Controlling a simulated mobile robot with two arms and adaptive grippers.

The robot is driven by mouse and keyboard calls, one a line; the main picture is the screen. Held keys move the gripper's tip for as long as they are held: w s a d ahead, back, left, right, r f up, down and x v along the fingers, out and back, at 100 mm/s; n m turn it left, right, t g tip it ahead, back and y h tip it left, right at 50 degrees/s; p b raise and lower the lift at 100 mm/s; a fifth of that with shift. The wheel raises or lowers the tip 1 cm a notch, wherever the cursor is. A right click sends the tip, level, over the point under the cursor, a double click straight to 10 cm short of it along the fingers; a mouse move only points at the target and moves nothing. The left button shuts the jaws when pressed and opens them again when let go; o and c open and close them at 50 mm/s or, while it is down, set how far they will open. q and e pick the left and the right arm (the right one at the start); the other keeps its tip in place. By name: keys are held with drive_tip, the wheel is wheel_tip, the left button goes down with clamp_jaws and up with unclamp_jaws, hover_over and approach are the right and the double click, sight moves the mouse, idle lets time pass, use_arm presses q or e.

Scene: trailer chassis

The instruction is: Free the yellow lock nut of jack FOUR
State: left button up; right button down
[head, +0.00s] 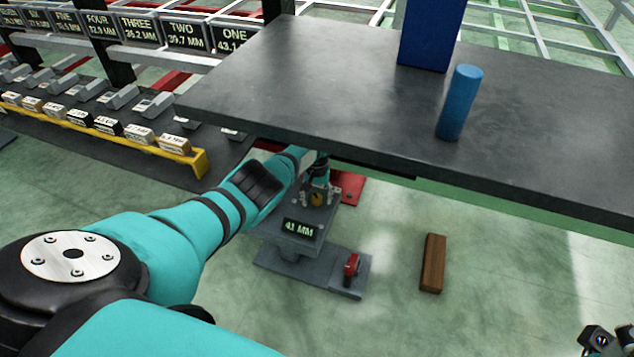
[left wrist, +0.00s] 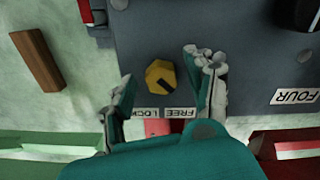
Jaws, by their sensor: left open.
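The yellow lock nut (left wrist: 161,77) of jack FOUR sits on the grey jack (head: 299,228), whose display reads 41 MM. In the left wrist view a dark mark on the nut slants to the lower right, on the side of the FREE label (left wrist: 181,113); the LOCK label (left wrist: 146,114) is left of it. My left gripper (left wrist: 160,68) is open, with one finger on each side of the nut and gaps showing. In the head view the nut (head: 317,200) shows small between the fingers. A FOUR label (left wrist: 297,97) is at the right. My right gripper (head: 601,340) shows only partly at the bottom right corner.
A dark tabletop (head: 300,75) with a blue cylinder (head: 460,102) and a blue block (head: 431,35) overhangs just above my left forearm. A red handle (head: 351,268) stands on the jack's foot. A wooden block (head: 432,262) lies on the floor. A labelled rack (head: 100,155) is left.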

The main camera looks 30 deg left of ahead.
sight(317, 198)
use_arm(q)
wheel_tip(317, 198, up, 12)
drive_tip(key=shift+f, duration=0.2)
idle(0.7)
